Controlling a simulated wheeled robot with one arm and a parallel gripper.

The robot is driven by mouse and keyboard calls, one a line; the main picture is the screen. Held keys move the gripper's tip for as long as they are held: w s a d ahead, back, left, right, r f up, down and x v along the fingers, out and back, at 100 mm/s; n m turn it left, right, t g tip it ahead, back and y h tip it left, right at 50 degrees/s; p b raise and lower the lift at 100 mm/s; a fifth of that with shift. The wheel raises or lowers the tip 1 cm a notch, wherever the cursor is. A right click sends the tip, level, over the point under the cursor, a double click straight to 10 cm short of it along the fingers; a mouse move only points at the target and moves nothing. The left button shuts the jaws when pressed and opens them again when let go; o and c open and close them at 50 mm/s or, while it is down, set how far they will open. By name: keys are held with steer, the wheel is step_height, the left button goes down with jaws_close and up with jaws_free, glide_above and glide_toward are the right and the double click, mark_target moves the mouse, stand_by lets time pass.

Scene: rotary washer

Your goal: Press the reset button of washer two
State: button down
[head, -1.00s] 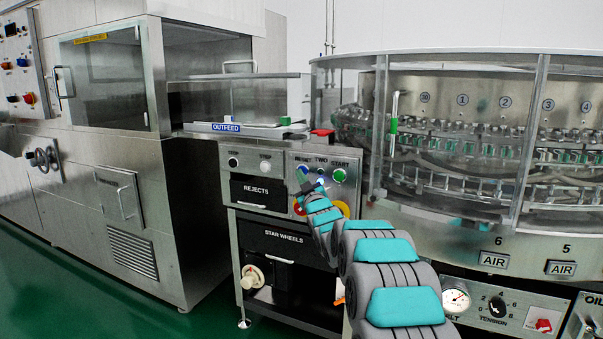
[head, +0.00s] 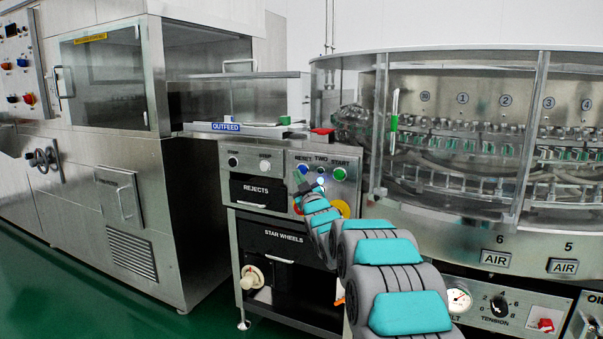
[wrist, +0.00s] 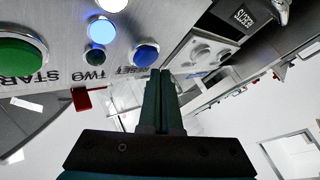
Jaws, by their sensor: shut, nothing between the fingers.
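The control panel (head: 346,200) labelled TWO stands left of the round washer. Its blue RESET button (head: 303,169) is at the panel's upper left, and the green START button (head: 340,174) is at the right. The wrist view shows the panel upside down, with the blue RESET button (wrist: 146,53), the lit pale-blue lamp (wrist: 102,31) and START (wrist: 20,53). My gripper (wrist: 160,74) is shut and empty. Its tips appear right beside the RESET button's edge in the wrist view; I cannot tell whether they touch it.
A panel with STOP knobs (head: 265,164) and the REJECTS drawer (head: 257,192) are to the left. A red and yellow button (head: 342,208) is partly behind my arm. The glazed round washer (head: 460,130) is to the right. A red block (head: 322,131) lies above the panel.

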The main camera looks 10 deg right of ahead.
steer(key=s+a+b, duration=0.1)
steer(key=s, duration=0.1)
steer(key=s+a+b, duration=0.2)
stand_by(0.5)
stand_by(0.3)
